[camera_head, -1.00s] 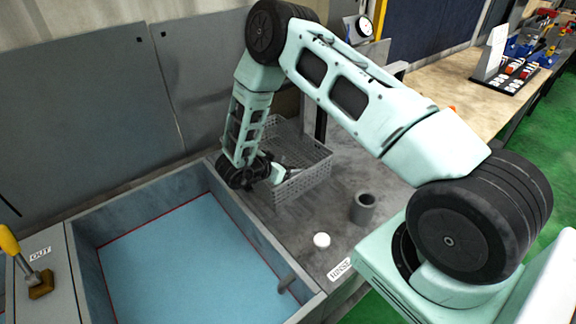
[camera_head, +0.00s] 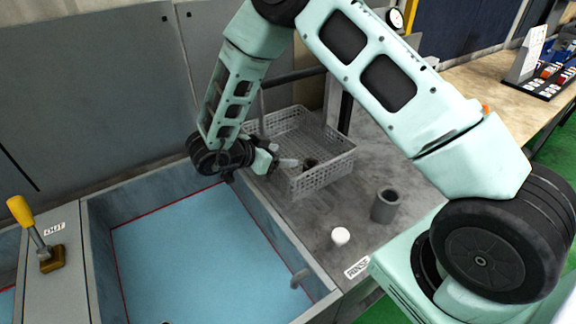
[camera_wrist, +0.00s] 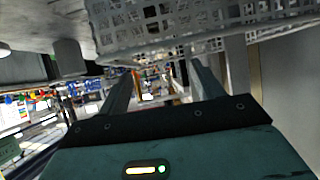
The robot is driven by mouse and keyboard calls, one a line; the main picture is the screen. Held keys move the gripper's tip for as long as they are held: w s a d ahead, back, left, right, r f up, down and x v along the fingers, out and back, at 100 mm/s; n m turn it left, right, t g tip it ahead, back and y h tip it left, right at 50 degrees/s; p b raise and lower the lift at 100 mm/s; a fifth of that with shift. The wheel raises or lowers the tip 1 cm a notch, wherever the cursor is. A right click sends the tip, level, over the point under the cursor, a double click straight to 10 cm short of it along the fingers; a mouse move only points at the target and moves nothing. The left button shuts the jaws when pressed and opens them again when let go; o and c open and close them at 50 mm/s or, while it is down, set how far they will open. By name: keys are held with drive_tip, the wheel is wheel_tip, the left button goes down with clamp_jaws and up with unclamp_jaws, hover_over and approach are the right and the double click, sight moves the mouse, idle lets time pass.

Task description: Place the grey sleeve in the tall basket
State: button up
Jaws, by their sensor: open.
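The grey sleeve (camera_head: 386,205), a short hollow cylinder, stands upright on the grey bench to the right of the basket. A grey cylinder, seemingly the sleeve (camera_wrist: 68,58), shows at upper left in the wrist view. My gripper (camera_head: 288,163) is at the basket's left side, apart from the sleeve. In the wrist view my gripper (camera_wrist: 160,72) has its fingers apart with nothing between them. I cannot tell whether the fingertips are inside the basket.
A small dark object (camera_head: 311,164) shows at the basket. A white round cap (camera_head: 340,236) sits on the bench near the RINSE label (camera_head: 357,268). A blue-floored sink (camera_head: 190,250) lies at left, with a yellow-handled lever (camera_head: 35,232) beside it. A dark post rises behind the basket.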

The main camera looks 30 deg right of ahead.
drive_tip(key=w+a+r+n+t+y, duration=0.3)
drive_tip(key=a+r+n+t+y, duration=0.15)
drive_tip(key=a, duration=0.35)
drive_tip(key=w+a+r+n+t+y, duration=0.2)
drive_tip(key=a+r+n+t+y, duration=0.15)
drive_tip(key=a+y, duration=0.4)
drive_tip(key=s+a+r+n+g+y, duration=0.2)
drive_tip(key=s+a+r+n+y, duration=0.25)
drive_tip(key=s+a, duration=0.4)
drive_tip(key=s+a+r+n+g, duration=0.2)
drive_tip(key=s+n+g, duration=0.2)
drive_tip(key=s+n, duration=0.5)
drive_tip(key=s+d+n+g+h, duration=0.1)
drive_tip(key=s+d+h, duration=0.1)
drive_tip(key=s+d, duration=0.3)
drive_tip(key=s+d+n+g+h, duration=0.1)
drive_tip(key=s+d, duration=0.4)
drive_tip(key=s, duration=0.6)
drive_tip(key=shift+r+n+g+h, duration=0.2)
drive_tip(key=shift+n+g+h, duration=0.2)
drive_tip(key=shift+g, duration=0.3)
drive_tip(key=shift+f, duration=0.1)
